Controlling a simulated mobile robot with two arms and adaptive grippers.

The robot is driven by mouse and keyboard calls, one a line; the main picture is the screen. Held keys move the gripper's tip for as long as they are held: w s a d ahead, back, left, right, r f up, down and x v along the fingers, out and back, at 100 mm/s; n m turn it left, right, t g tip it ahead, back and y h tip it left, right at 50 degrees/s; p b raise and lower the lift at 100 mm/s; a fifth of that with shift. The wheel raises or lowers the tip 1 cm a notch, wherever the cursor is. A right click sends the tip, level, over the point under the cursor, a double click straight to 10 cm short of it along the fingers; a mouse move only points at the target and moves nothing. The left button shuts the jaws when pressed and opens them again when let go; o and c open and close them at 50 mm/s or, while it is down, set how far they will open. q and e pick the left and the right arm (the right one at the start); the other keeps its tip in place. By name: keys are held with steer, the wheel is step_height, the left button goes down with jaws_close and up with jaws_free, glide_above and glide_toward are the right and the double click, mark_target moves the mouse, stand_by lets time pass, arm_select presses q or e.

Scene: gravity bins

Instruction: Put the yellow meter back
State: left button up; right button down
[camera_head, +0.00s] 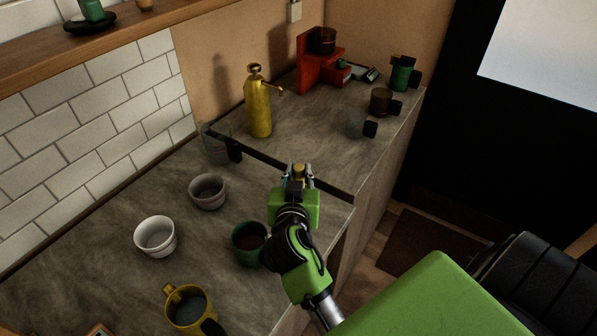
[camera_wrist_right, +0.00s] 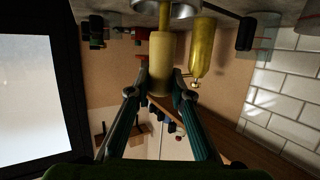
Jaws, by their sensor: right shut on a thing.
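My right gripper (camera_head: 299,175) is above the counter, near the step between its two levels. It is shut on a small pale yellow cylindrical piece, which I take to be the yellow meter (camera_wrist_right: 160,64). In the right wrist view the piece sits between the two fingers of the right gripper (camera_wrist_right: 158,88). A brassy part and a grey round disc show beyond it; I cannot tell whether they join it. In the head view the gripper mostly hides the piece. My left gripper is not in view.
A yellow pump bottle (camera_head: 259,108) and a red stand (camera_head: 307,75) are on the farther counter, with dark cups (camera_head: 382,102) at its right. Nearer are a grey cup (camera_head: 208,191), a white cup (camera_head: 155,236), a green cup (camera_head: 246,244) and a yellow mug (camera_head: 187,309). Tiled wall is at left.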

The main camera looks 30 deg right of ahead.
steer(key=shift+f, duration=0.2)
steer(key=c, duration=1.7)
jaws_free()
steer(key=shift+r, duration=0.1)
